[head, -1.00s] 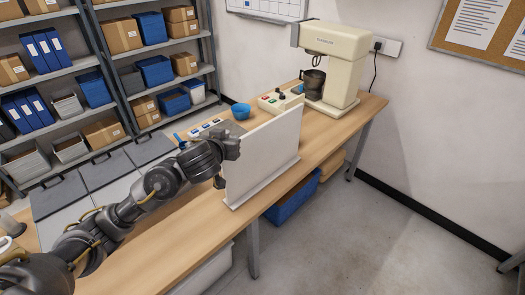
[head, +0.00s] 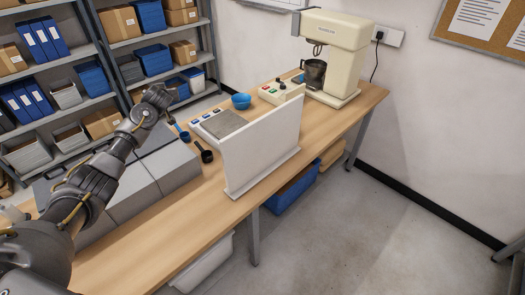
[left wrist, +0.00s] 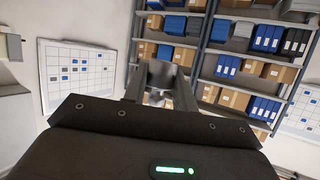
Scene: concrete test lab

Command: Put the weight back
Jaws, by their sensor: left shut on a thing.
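My left gripper (head: 160,96) is raised above the far edge of the bench, left of the scale. In the left wrist view its fingers are shut on a grey metal piece, the weight (left wrist: 160,76), held clear of any surface. In the head view I cannot make the weight out from the gripper. The scale (head: 222,123) has a bare grey plate with a row of buttons on its left, behind an upright white panel (head: 262,155). Several grey lidded boxes (head: 170,166) stand in a row under my arm. My right gripper is out of view.
A blue scoop (head: 182,134) and a black scoop (head: 205,154) lie between boxes and scale. A blue bowl (head: 241,102), a control box (head: 281,93) and a cream mixer (head: 338,52) stand farther back. The bench's front left (head: 170,235) is clear. Shelves (head: 103,45) are behind.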

